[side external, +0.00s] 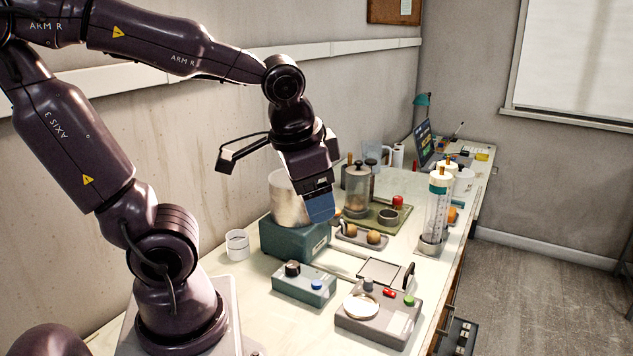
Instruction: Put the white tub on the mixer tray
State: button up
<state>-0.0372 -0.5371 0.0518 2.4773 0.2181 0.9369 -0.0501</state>
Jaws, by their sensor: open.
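A small white tub (237,246) stands upright on the bench, left of a teal box (290,240) that bears a large pale metal-looking pot (287,203). My gripper (321,208) points down in front of the pot's right side, with its blue fingers partly over it in the picture. It is open and holds nothing that I can see; it is well to the right of the tub and above it.
A teal control box (304,286) and a grey device with a white round plate (361,307) stand in front. A framed flat panel (381,272), a small tray with brown round things (361,237) and a tall clear cylinder (436,210) stand right. Bare bench surrounds the tub's front.

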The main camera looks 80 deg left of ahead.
jog(key=shift+o, duration=0.2)
jog(key=d+r+t, duration=0.1)
jog(key=d+r+h, duration=0.1)
jog(key=d, duration=0.1)
jog(key=d+r+t+h, duration=0.1)
jog(key=shift+s+d+r+t, duration=0.25)
jog(key=shift+s+d+t, duration=0.05)
jog(key=shift+d, duration=0.1)
